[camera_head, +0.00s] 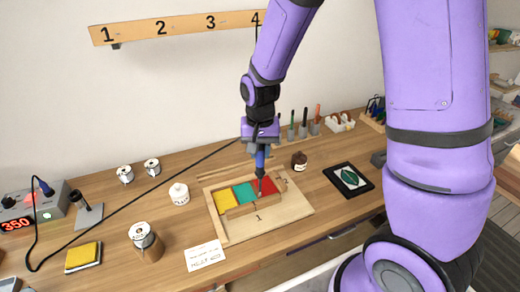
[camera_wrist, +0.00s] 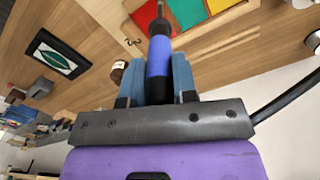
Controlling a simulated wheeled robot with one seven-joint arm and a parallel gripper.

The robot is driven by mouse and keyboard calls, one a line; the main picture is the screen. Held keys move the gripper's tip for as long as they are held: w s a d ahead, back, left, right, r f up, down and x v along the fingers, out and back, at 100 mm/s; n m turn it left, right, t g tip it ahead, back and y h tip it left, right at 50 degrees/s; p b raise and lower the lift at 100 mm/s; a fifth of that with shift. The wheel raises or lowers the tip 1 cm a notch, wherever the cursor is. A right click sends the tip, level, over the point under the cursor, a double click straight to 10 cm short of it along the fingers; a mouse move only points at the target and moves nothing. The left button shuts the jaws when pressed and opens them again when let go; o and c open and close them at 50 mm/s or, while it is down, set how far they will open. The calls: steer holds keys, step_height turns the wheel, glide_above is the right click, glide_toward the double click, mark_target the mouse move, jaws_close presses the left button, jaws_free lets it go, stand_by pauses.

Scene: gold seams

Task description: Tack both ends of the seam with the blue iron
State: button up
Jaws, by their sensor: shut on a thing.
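My gripper (camera_head: 260,142) is shut on the blue iron (camera_head: 260,160), which points down with its tip at the red tile. The blue handle (camera_wrist: 159,58) sits between my fingers in the wrist view. A wooden jig board (camera_head: 290,215) holds a row of yellow (camera_head: 227,201), teal (camera_head: 244,193) and red (camera_head: 265,186) tiles. The tip appears over or on the red tile near its seam with the teal one; I cannot tell if it touches. The iron's dark cable runs left to the station (camera_head: 18,205), which reads 350.
A brown bottle (camera_head: 299,161) stands just behind the board. A white jar (camera_head: 179,194), a tin (camera_head: 146,241) and a written card (camera_head: 205,255) are to the left and front. A black framed leaf picture (camera_head: 348,180) lies to the right.

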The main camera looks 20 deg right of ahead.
steer(key=shift+f, duration=0.65)
stand_by(1.9)
steer(key=shift+r, duration=3.05)
